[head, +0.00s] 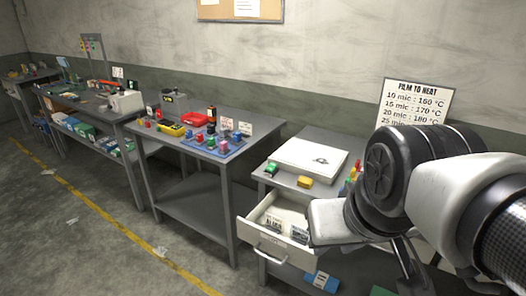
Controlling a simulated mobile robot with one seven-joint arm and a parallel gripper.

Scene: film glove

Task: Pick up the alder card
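I cannot pick out the alder card by name, because no lettering on the cards is readable. An open white drawer (263,240) under the right-hand workbench holds small pale cards with dark print (299,234). A blue card-like piece with a white patch (321,281) lies low, below the drawer. My gripper (335,222) is at the right, beside and above the drawer's right side. Its fingers are not clear, and it covers part of the drawer. I see nothing held in it.
A white flat box (308,159), a green block (271,169) and a yellow block (304,182) are on the right-hand bench. A blue tray (195,146) with colored pieces is on the middle bench (168,136). The floor (60,240) at left is mostly open.

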